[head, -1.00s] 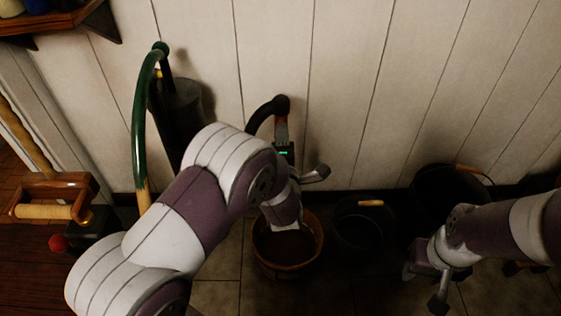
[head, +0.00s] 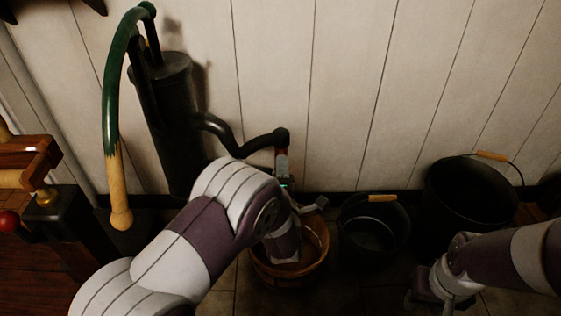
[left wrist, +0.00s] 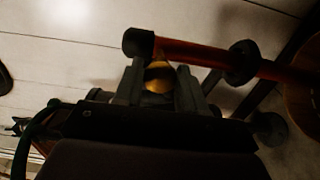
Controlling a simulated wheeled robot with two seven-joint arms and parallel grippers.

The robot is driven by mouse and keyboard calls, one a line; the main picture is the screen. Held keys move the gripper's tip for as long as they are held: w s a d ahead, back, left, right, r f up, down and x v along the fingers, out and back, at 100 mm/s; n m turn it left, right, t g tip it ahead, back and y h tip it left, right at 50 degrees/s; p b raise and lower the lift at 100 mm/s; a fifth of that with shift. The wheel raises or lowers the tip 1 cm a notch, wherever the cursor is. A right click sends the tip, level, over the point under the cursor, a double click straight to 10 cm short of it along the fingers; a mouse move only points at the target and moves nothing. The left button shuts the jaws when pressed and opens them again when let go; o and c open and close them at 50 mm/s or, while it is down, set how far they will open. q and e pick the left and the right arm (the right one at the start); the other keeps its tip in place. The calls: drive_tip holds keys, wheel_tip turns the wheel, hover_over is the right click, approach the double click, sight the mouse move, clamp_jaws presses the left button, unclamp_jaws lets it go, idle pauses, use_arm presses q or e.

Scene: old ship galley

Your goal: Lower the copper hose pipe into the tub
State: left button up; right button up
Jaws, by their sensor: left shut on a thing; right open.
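The copper hose pipe (head: 282,160) hangs from a black elbow at the end of the dark hose (head: 222,130), above the wooden tub (head: 325,243). My left gripper (head: 289,187) is shut on the pipe's yellow grip (left wrist: 158,78); its fingertips are partly hidden by my arm in the head view. In the left wrist view the copper pipe (left wrist: 195,53) runs from the elbow toward the tub's wooden wall (left wrist: 304,95). I cannot tell whether its lower end is inside the tub. My right gripper (head: 432,298) is open and empty at the lower right.
A black pump (head: 165,110) with a green handle (head: 113,95) stands left of the tub. A small dark bucket (head: 373,232) and a larger black bucket (head: 468,195) stand to the right. A wooden-handled device (head: 35,165) is at the left edge. The plank wall is close behind.

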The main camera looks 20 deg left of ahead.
use_arm(q)
wheel_tip(320, 180, down, 16)
drive_tip(key=b, duration=1.1)
drive_tip(key=shift+r+b, duration=0.15)
drive_tip(key=shift+b, duration=0.25)
drive_tip(key=shift+s+r, duration=0.1)
drive_tip(key=o, duration=1.2)
drive_tip(key=shift+c, duration=0.2)
drive_tip(key=p+v, duration=0.3)
drive_tip(key=v, duration=0.8)
drive_tip(key=shift+r, duration=0.15)
